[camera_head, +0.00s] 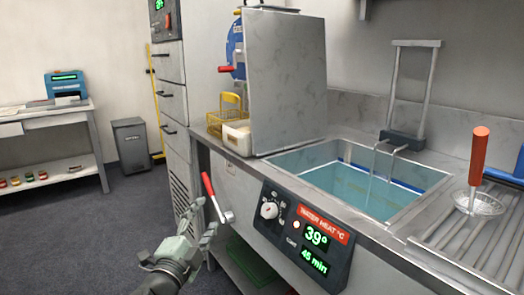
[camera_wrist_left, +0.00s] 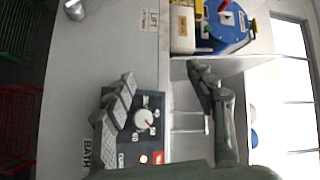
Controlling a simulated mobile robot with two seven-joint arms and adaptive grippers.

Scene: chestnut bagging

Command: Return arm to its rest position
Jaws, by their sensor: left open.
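My left gripper (camera_head: 199,226) is in front of the counter's front panel in the head view, below and left of the red-handled lever (camera_head: 208,185). Its fingers are spread apart with nothing between them. In the left wrist view the two dark fingers (camera_wrist_left: 162,76) stand apart, with the counter's grey front behind them. The control panel (camera_head: 303,236), with a dial and green "39" and "45 min" readouts, is to the right of the gripper; it also shows in the left wrist view (camera_wrist_left: 144,119). My right gripper is not in view.
A sink (camera_head: 430,174) of water with a metal frame (camera_head: 411,90) is set into the counter. A red-handled strainer (camera_head: 479,170) rests on the right. A yellow basket (camera_head: 224,117) stands at the left end. Grey carpet (camera_head: 90,240) is clear to the left.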

